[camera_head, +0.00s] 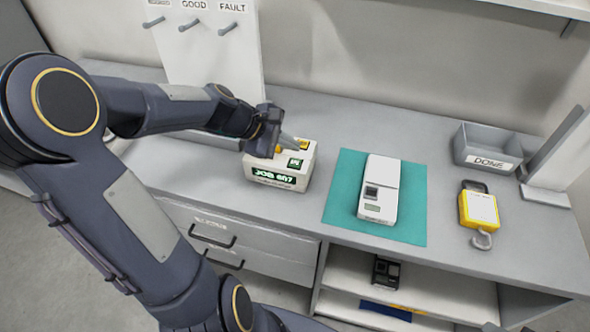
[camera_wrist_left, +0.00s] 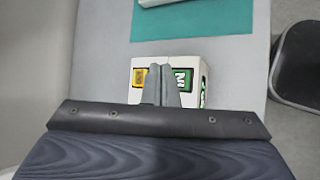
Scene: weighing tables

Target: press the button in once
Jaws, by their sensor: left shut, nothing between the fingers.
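A white box (camera_head: 275,167) with a dark front display reading "JOB 6N7" stands on the grey bench. Its top carries a yellow part (camera_head: 303,144) toward the back and a green square with white marks (camera_head: 295,163) toward the front. The wrist view also shows the yellow part (camera_wrist_left: 139,77) and the green square (camera_wrist_left: 184,80). My left gripper (camera_head: 297,141) is shut and empty, its tips over the box top. In the wrist view the fingers (camera_wrist_left: 160,70) lie between yellow and green and cover part of both. I cannot tell whether they touch. My right gripper is out of view.
A white device (camera_head: 392,190) lies on a teal mat (camera_head: 345,180) right of the box. A white pegboard (camera_head: 215,60) stands behind. Open shelves and drawers are below the bench.

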